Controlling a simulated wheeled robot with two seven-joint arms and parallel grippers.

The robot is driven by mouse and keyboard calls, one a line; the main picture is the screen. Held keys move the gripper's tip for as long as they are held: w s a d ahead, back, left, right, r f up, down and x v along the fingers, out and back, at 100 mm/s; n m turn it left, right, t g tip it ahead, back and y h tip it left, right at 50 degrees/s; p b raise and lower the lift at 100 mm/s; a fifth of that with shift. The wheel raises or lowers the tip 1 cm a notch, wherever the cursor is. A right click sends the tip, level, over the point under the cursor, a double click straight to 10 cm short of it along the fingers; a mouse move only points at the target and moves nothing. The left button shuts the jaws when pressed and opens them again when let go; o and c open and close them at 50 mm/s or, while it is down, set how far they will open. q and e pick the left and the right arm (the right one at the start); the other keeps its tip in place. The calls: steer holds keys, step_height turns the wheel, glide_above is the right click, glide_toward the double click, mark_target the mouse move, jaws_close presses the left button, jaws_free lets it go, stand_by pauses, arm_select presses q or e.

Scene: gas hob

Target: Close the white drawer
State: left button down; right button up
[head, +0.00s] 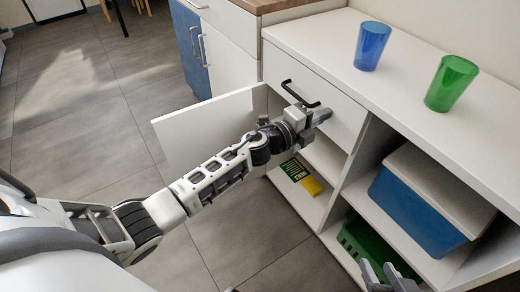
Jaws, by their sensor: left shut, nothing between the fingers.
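The white drawer (335,110) is at the top of the low white cabinet, with a black bar handle (298,94) on its front. The drawer front looks flush or nearly flush with the cabinet; a small gap is hard to tell. My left gripper (322,117) is shut and empty, in front of the drawer front, just right of and below the handle. Whether it touches the front cannot be told. My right gripper (386,274) is at the bottom edge, its two fingers apart, before the lower shelves.
A white door (205,125) stands open below the drawer, left of my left forearm. A blue cup (371,46) and a green cup (451,83) stand on the cabinet top. A blue box (415,215), a green crate (365,245) and a yellow-green packet (301,176) are on shelves.

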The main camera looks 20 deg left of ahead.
arm_select(q)
steer(key=shift+w+d+r, duration=0.2)
steer(key=shift+r, duration=0.1)
